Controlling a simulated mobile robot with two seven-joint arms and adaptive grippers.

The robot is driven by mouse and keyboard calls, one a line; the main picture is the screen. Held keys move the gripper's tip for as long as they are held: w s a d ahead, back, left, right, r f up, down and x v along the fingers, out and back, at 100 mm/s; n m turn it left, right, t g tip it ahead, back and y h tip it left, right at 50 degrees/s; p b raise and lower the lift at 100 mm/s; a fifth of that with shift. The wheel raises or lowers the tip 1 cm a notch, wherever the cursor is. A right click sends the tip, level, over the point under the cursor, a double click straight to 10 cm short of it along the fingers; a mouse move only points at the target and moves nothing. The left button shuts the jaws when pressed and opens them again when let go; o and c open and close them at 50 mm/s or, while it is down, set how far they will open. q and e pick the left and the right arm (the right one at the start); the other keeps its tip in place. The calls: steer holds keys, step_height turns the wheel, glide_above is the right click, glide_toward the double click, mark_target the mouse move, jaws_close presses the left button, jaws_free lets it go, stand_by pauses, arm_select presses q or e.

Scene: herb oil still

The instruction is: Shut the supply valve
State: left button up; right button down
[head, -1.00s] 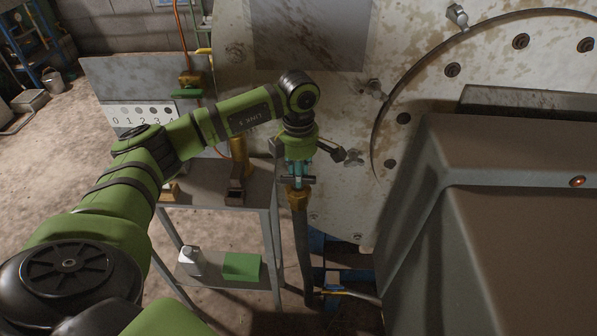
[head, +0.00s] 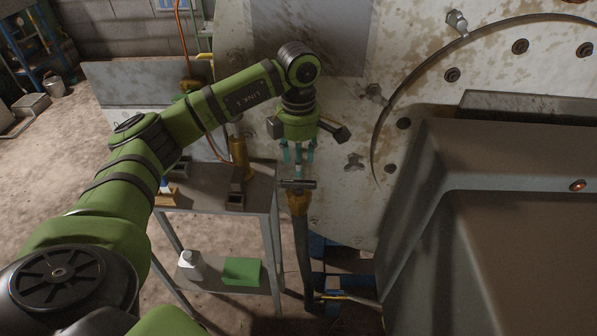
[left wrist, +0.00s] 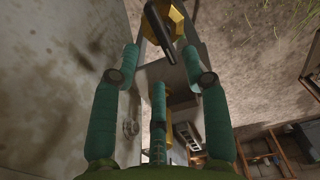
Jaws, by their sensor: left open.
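The valve under my left gripper has a dark crossbar handle (head: 297,184) on a brass body (head: 298,203), at the top of an upright dark pipe (head: 304,255). No label on it is readable. In the head view the handle lies roughly left to right. My left gripper (head: 298,166) is open and empty, pointing down just above the handle, with its teal fingers spread. In the left wrist view, the handle (left wrist: 158,34) and brass body (left wrist: 174,22) show beyond the open fingers (left wrist: 160,58), apart from them. My right gripper is not in view.
A grey metal stand (head: 255,196) left of the pipe carries brass fittings, with a white bottle (head: 190,264) and green box (head: 242,270) on its lower shelf. A large pale vessel (head: 345,110) stands behind. A bulky brown housing (head: 490,240) fills the right.

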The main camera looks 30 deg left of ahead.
mark_target(298, 180)
arm_select(q)
step_height(298, 180, up, 6)
steer(key=shift+f, duration=0.1)
stand_by(0.6)
